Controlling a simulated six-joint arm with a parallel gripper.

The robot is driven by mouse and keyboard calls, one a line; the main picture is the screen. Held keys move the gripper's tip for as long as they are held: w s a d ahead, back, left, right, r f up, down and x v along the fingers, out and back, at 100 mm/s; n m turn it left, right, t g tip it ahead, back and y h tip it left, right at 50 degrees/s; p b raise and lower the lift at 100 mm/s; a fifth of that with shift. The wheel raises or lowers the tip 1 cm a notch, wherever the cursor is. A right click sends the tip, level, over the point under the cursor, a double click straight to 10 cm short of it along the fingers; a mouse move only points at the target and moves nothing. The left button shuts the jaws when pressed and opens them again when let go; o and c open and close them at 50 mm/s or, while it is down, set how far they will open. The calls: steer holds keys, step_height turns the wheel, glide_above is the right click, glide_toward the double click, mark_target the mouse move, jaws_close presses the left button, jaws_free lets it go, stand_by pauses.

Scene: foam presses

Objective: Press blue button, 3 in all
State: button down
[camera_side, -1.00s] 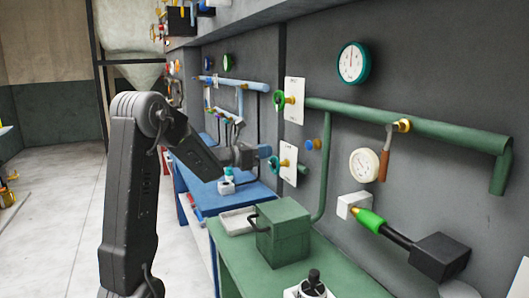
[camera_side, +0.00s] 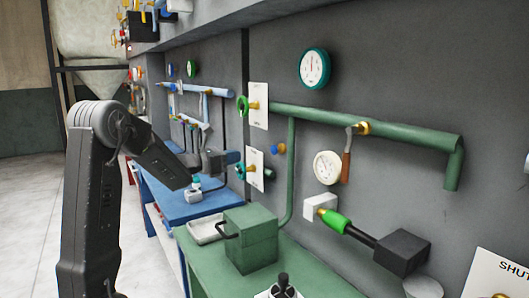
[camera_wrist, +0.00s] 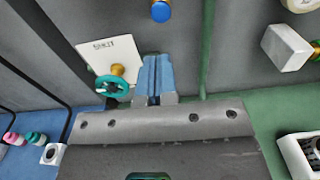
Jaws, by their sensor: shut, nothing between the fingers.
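The blue button (camera_side: 272,148) sits on a brass-coloured mount on the grey wall, right of a white card with a teal valve wheel. The fingers are apart from the button.
The teal valve wheel (camera_wrist: 112,86) is close to the left of my fingers. A green pipe (camera_wrist: 208,50) runs to their right. A green box (camera_side: 250,238) stands on the green bench below.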

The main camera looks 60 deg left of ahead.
mark_target(272, 149)
steer(key=w, duration=1.2)
steer(key=shift+w, duration=0.55)
steer(key=shift+w+d+r, duration=0.1)
steer(key=shift+w, duration=0.35)
steer(key=s, duration=1.5)
steer(key=shift+a, duration=0.2)
